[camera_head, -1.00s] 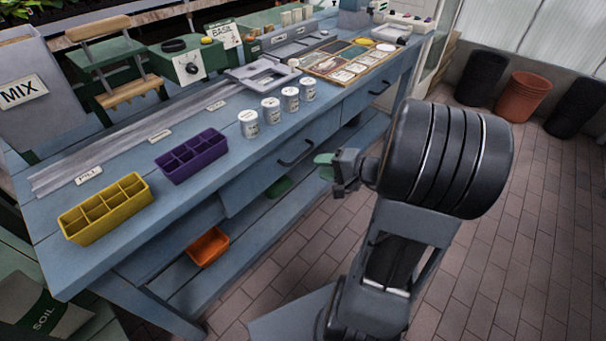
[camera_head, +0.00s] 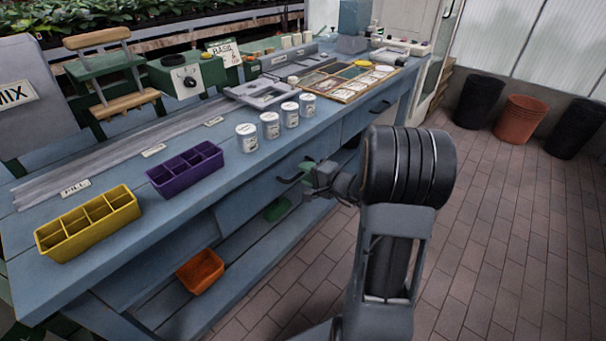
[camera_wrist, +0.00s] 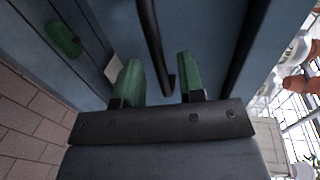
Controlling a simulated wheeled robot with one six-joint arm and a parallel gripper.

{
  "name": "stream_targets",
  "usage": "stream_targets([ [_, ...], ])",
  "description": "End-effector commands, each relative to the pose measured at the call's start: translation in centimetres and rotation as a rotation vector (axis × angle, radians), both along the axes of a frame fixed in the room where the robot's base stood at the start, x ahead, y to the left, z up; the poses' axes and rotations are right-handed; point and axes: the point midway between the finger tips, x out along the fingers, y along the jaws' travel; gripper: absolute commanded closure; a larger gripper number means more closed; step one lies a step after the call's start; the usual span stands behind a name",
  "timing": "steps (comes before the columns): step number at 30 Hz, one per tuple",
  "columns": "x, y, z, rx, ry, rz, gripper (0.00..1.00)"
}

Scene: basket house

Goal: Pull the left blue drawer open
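The left blue drawer (camera_head: 240,202) is in the front of the blue workbench and looks shut. Its dark bar handle (camera_head: 289,180) shows beside my gripper (camera_head: 309,168), which is at the handle's right end in the head view. In the wrist view my gripper (camera_wrist: 158,62) is open, with its two green fingers apart. The dark handle (camera_wrist: 152,38) runs into the gap between them, and the drawer front (camera_wrist: 208,35) is behind it. I cannot tell whether either finger touches the handle.
The right drawer handle (camera_head: 380,107) is farther along the bench. A yellow tray (camera_head: 90,226), a purple tray (camera_head: 186,170) and several white cans (camera_head: 270,125) stand on top. An orange bin (camera_head: 200,271) is on the lower shelf. Brick floor (camera_head: 490,220) on the right is clear.

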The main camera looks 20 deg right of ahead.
Motion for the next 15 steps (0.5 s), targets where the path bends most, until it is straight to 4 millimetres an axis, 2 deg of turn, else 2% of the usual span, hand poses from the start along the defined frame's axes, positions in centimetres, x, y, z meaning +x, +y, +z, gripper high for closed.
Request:
stream_targets([
  [6,1.4,0.7,-0.3,0.001,-0.001,0.001,0.64],
  [15,1.6,0.8,-0.4,0.0,0.0,0.0,0.64],
])
